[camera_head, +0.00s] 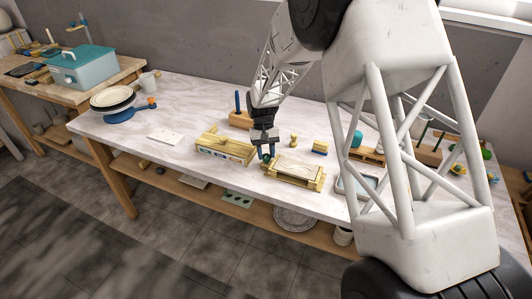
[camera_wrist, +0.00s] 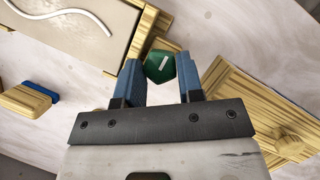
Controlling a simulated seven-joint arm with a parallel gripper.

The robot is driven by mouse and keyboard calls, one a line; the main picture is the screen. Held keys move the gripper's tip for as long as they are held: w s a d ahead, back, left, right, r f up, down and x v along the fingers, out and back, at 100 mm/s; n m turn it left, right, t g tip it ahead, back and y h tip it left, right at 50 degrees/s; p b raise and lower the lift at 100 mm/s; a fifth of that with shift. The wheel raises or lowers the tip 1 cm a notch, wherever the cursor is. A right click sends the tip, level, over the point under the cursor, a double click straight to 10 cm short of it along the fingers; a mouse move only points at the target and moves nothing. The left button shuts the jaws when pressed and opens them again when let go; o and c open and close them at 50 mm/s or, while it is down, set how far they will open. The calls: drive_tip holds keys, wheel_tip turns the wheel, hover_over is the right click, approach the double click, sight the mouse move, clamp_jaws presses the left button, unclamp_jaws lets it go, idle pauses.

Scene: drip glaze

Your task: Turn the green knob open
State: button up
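The green knob (camera_wrist: 160,67) has a faceted top with a white line across it. In the wrist view it sits beside a wooden-framed box (camera_wrist: 143,40) with a pale panel and a white wavy line. The box also shows in the head view (camera_head: 296,171), with a bit of the green knob (camera_head: 267,158) at its left end. My gripper (camera_wrist: 158,78) is open, with its blue fingertips on either side of the knob. The gaps are small, and I cannot tell whether the fingers touch it. In the head view my gripper (camera_head: 265,150) points down at the knob.
A wooden box with a round knob (camera_wrist: 288,140) lies close to my gripper; it also shows in the head view (camera_head: 226,150). A yellow peg (camera_head: 293,141) and a blue-and-yellow block (camera_head: 320,147) stand behind. A white card (camera_head: 166,134) lies left; the table around it is clear.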

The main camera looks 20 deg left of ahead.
drive_tip(key=shift+n, duration=0.3)
drive_tip(key=n+t+h, duration=0.1)
drive_tip(key=n, duration=0.2)
drive_tip(key=shift+s+a, duration=0.1)
drive_tip(key=n+t, duration=0.1)
drive_tip(key=n, duration=0.1)
drive_tip(key=n+t, duration=0.1)
drive_tip(key=n, duration=0.1)
drive_tip(key=shift+s+r+n+h, duration=0.1)
drive_tip(key=shift+n+h, duration=0.2)
drive_tip(key=shift+n, duration=0.1)
drive_tip(key=n+t, duration=0.1)
drive_tip(key=n, duration=0.1)
drive_tip(key=n+t, duration=0.1)
drive_tip(key=n, duration=0.2)
drive_tip(key=shift+s, duration=0.15)
drive_tip(key=shift+n+t+y, duration=0.4)
drive_tip(key=shift+n+t, duration=0.3)
drive_tip(key=shift+n, duration=1.6)
drive_tip(key=o, duration=0.6)
drive_tip(key=shift+s, duration=0.1)
drive_tip(key=shift+o, duration=0.2)
